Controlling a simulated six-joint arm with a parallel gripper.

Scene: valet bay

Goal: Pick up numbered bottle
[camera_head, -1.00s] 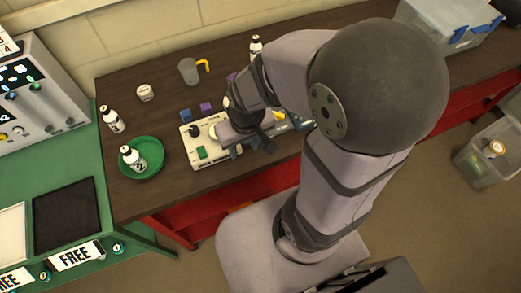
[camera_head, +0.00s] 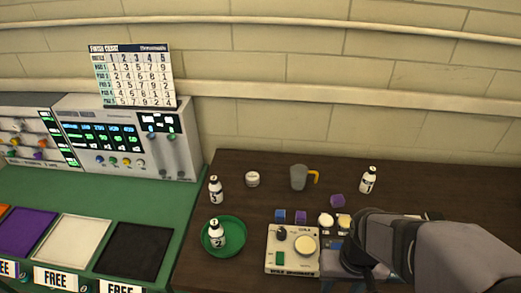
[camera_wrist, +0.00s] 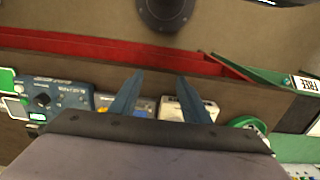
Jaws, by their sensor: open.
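One bottle (camera_head: 217,234) stands in a round green dish (camera_head: 205,246). Another bottle (camera_head: 215,190) stands behind the dish, and a third bottle (camera_head: 368,180) stands at the back right. Their labels are too small to read surely. In the wrist view, my gripper (camera_wrist: 158,90) is open and empty, its two blue fingers apart over the bench's front edge. In the head view my arm covers the right side of the bench, and the fingers are hidden.
A beige device (camera_head: 292,262) with a dial sits right of the dish. A finish chart (camera_head: 132,76) stands on the instrument at left. Coloured pads (camera_head: 71,242) lie on the green table.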

